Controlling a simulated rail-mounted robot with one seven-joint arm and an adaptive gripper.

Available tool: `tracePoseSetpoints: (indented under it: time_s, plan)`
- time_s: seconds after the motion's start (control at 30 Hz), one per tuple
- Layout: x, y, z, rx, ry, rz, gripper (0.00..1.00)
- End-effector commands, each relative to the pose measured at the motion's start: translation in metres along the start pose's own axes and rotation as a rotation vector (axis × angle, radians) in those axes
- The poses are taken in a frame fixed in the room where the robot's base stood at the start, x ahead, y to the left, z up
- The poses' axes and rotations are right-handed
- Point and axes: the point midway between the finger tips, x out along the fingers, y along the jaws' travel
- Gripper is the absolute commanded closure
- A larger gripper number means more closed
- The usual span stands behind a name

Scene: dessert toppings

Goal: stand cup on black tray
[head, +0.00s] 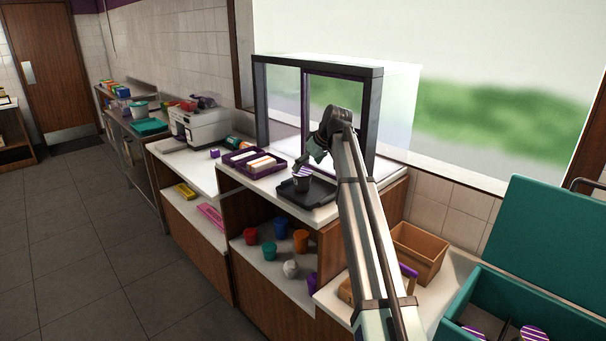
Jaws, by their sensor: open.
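The black tray (321,198) lies flat on the white counter, in front of the framed glass window. My gripper (307,168) is open, reaching down close above the cup's rim. At this size I cannot tell whether the fingers touch the cup.
A purple tray (237,160) with white and orange packs sits left of the black tray. A shelf below holds several coloured cups. At right are a brown box (417,252) and an open teal chest (545,309). A white machine (200,125) stands further left.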

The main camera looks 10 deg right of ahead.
Motion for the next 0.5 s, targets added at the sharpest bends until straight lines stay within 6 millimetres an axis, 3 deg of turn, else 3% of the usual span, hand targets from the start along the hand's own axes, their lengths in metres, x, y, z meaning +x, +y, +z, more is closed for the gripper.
tracePoseSetpoints:
  time_s: [0.3,0.5]
  plan:
    - [-0.057,0.0,0.0,0.0,0.001,0.001,0.03]
    - [-0.073,0.0,0.0,-0.001,0.0,-0.001,0.03]
